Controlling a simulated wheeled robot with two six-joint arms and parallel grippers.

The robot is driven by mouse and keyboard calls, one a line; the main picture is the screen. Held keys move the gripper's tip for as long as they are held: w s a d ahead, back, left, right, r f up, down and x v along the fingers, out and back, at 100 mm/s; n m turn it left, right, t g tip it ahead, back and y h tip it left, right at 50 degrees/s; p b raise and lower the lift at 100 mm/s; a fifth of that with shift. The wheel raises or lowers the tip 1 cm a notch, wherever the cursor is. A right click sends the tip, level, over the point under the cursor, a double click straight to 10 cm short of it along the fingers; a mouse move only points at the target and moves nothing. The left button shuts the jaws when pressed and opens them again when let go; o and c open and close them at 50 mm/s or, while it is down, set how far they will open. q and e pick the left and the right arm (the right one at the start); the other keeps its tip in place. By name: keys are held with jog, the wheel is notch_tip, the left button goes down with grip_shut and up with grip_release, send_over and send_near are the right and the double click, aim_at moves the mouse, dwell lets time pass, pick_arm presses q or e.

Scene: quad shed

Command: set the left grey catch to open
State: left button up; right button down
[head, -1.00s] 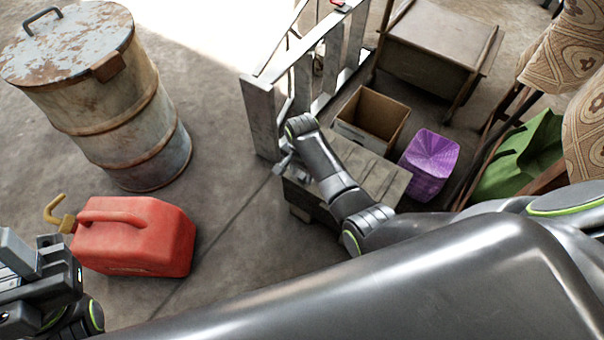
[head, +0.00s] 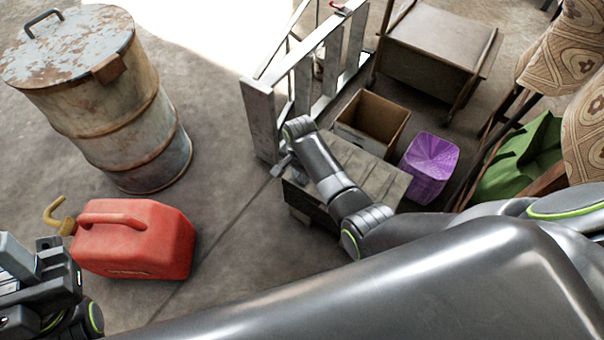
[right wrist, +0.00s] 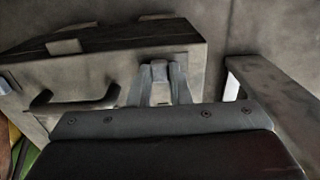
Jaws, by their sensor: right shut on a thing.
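A wooden chest (head: 375,178) stands on the floor beside the metal frame. My right arm reaches over it, and the right gripper (head: 285,166) is at its left end, small in the head view. In the right wrist view the right gripper (right wrist: 160,85) is shut on a small grey catch (right wrist: 160,70) at the edge of the chest (right wrist: 190,62). The fingers hide most of the catch, so its setting cannot be told. A dark handle (right wrist: 72,106) sits on the same chest side. My left gripper (head: 30,270) is at the left edge of the head view, away from the chest, partly cut off.
A metal frame (head: 260,120) stands close to my right gripper. Behind the chest are a cardboard box (head: 372,122) and a purple basket (head: 430,168). A red fuel can (head: 140,240) and a rusty drum (head: 110,100) stand left, with clear floor between them and the chest.

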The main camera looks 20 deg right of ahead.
jog(key=shift+w+a, duration=0.55)
jog(key=shift+w, duration=0.15)
jog(key=c, duration=1.3)
grip_release()
